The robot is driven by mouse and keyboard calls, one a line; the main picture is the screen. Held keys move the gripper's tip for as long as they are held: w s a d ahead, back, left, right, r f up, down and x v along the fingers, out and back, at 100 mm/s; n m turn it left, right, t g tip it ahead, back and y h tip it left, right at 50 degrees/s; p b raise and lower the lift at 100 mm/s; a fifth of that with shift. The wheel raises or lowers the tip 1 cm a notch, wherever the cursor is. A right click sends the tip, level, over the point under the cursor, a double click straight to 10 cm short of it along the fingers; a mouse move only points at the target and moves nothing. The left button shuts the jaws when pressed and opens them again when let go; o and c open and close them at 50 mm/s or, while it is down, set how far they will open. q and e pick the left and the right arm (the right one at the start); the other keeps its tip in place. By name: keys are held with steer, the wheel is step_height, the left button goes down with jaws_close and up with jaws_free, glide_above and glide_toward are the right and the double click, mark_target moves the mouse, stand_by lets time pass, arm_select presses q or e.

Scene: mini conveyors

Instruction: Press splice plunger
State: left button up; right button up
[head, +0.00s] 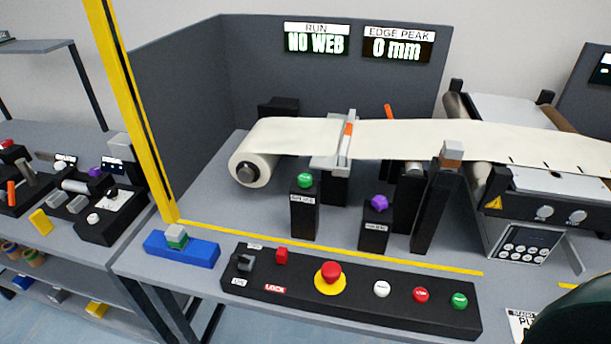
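Two black posts stand in front of the web, and their small labels are too small to read. One carries a green button (304,180), below the splice table. The other carries a purple knob (378,203), to its right. I cannot tell from the labels which is the splice plunger. A grey splice table (331,157) with an orange-marked bar (348,134) lies across the cream web (430,138), just right of the roll (252,167). Neither gripper is in view. A dark rounded shape at the lower right corner may be part of my arm.
A black control panel (260,296) with a red emergency button (331,272) and several buttons lies along the front edge. A yellow post (130,100) rises at left, beside a blue block (182,249). Displays read "NO WEB" (315,44) and "0 mm" (396,48).

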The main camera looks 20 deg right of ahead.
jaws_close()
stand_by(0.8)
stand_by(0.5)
